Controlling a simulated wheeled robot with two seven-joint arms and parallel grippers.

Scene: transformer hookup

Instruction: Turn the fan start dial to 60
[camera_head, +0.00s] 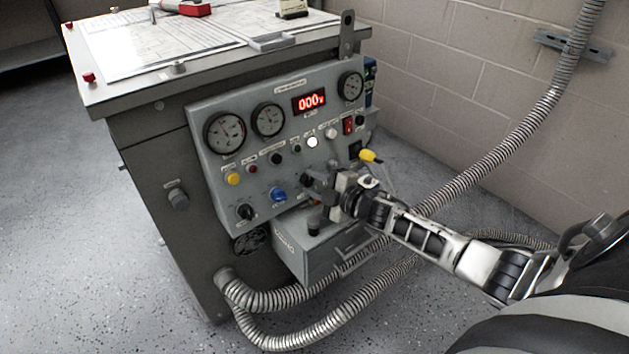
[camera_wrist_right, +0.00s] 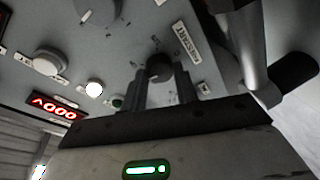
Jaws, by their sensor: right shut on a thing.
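The fan start dial (camera_wrist_right: 159,67) is a small dark round knob on the grey control panel, with scale marks around it and a label (camera_wrist_right: 187,42) ending in "START" beside it. My right gripper (camera_wrist_right: 161,80) is shut on this dial, one finger on each side. In the head view my right gripper (camera_head: 316,183) reaches the lower right part of the panel (camera_head: 215,180) from the right and largely hides the dial. The dial's pointer and the value it shows cannot be made out. My left gripper is not in view.
The panel carries round gauges (camera_head: 268,119), a red display (camera_head: 309,102) reading 000, a blue knob (camera_head: 278,194), a yellow button (camera_head: 233,178) and a lit white lamp (camera_head: 312,142). A grey box (camera_head: 300,250) sits just below my gripper. Ribbed metal conduits (camera_head: 300,298) loop around it.

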